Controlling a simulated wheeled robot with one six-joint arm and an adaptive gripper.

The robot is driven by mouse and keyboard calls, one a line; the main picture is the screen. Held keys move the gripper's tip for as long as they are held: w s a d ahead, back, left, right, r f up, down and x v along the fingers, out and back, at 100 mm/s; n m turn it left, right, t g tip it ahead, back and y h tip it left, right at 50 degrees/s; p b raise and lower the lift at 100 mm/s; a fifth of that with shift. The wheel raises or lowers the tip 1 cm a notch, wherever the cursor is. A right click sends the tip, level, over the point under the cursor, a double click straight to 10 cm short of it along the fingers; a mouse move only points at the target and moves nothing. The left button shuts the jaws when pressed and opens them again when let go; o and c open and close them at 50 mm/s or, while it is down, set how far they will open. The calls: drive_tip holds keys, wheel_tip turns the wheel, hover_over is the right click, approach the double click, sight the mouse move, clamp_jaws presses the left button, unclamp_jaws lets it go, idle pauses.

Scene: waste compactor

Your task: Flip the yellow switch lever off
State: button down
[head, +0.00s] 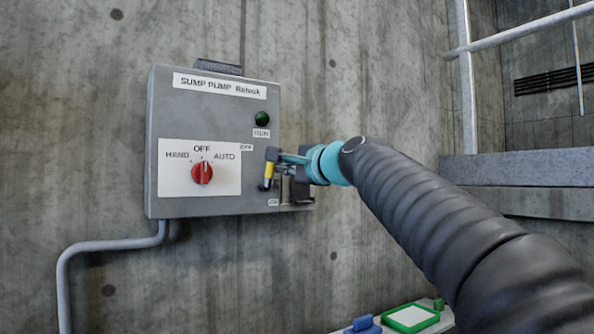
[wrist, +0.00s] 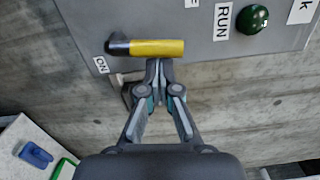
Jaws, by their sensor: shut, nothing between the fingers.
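The yellow switch lever (head: 268,170) is on the right side of the grey control box (head: 200,112). There the lever (wrist: 158,48) lies across the picture, dark end at left by the ON label (wrist: 101,65). My gripper (wrist: 158,66) is shut and empty, its fingertips right beside the middle of the lever. I cannot tell whether they touch it. In the head view my gripper (head: 284,160) comes in from the right and partly hides the lever's mount.
The box face has a red knob (head: 202,172) marked HAND, OFF, AUTO and a green lamp (head: 262,118). A grey conduit (head: 105,246) runs from the box's lower left. Metal rails (head: 466,80) stand at right. A surface with green and blue items (head: 410,318) is below.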

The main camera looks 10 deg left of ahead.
drive_tip(key=shift+s+a+r+n, duration=0.2)
drive_tip(key=shift+s+a+n, duration=0.1)
drive_tip(key=shift+n, duration=0.6)
drive_tip(key=s+d+b, duration=0.3)
drive_tip(key=s+d, duration=0.1)
drive_tip(key=d, duration=0.7)
drive_tip(key=shift+s, duration=0.15)
drive_tip(key=shift+a, duration=0.1)
idle(0.3)
